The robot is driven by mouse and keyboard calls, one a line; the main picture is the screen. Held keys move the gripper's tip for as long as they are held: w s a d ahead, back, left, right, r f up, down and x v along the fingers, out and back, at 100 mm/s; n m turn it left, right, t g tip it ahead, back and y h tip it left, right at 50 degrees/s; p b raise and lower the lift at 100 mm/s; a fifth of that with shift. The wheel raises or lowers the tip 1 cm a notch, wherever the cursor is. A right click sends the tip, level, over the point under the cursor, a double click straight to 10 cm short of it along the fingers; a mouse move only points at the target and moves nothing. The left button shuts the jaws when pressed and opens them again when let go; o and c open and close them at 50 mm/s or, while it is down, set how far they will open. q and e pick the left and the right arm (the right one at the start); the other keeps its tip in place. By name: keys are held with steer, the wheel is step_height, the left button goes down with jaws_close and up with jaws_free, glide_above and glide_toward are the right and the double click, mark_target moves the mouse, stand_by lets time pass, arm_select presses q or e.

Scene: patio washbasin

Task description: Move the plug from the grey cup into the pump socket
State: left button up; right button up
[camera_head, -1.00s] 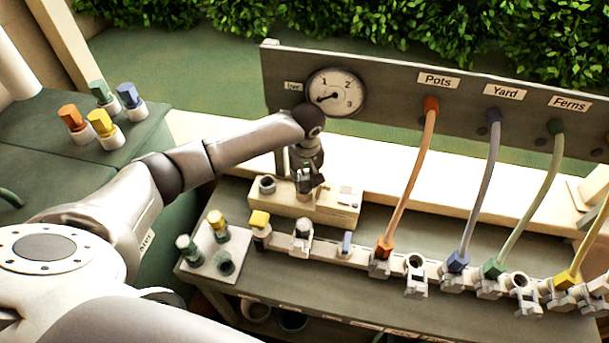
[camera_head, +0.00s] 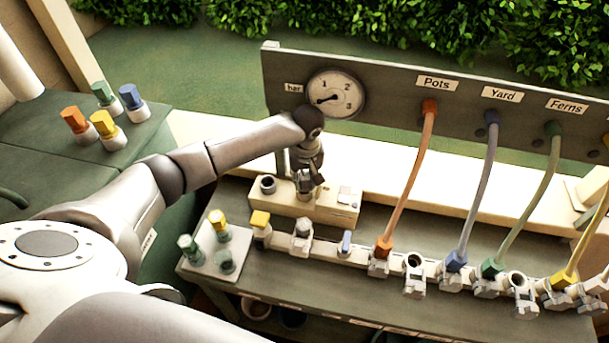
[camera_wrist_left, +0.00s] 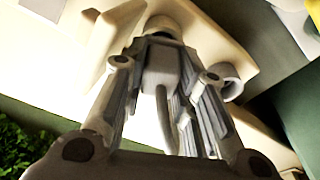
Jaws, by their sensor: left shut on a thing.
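My left gripper (camera_head: 307,181) is over the cream pump box (camera_head: 332,207), with its fingers pointing down at the top. In the left wrist view the gripper (camera_wrist_left: 163,60) is shut on a grey plug (camera_wrist_left: 160,72) with a short curved grey cord. The plug's far end is at a round pale fitting (camera_wrist_left: 160,24) on the box; I cannot tell how deep it sits. A round grey cup-like opening (camera_head: 267,184) on the box's left end looks empty. It also shows in the left wrist view (camera_wrist_left: 228,82). My right gripper is not seen.
A pale tray (camera_head: 205,266) with green and yellow plugs lies left of the box. A row of valves with coloured hoses (camera_head: 396,190) runs along the bench front and right. A gauge (camera_head: 336,92) is on the panel behind. More coloured plugs (camera_head: 103,125) stand far left.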

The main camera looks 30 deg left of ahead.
mark_target(305, 176)
arm_select(q)
steer(key=shift+f, duration=0.6)
steer(key=o, duration=0.7)
steer(key=shift+o, duration=0.2)
steer(key=r+p, duration=0.6)
steer(key=p, duration=0.1)
steer(key=shift+s+d, duration=0.3)
steer(key=shift+s, duration=0.05)
steer(key=shift+r, duration=0.1)
steer(key=shift+s+d+r, duration=0.1)
steer(key=shift+s+r, duration=0.05)
steer(key=shift+r, duration=1.05)
steer(key=shift+s+d+r, duration=0.1)
steer(key=shift+r, duration=1.1)
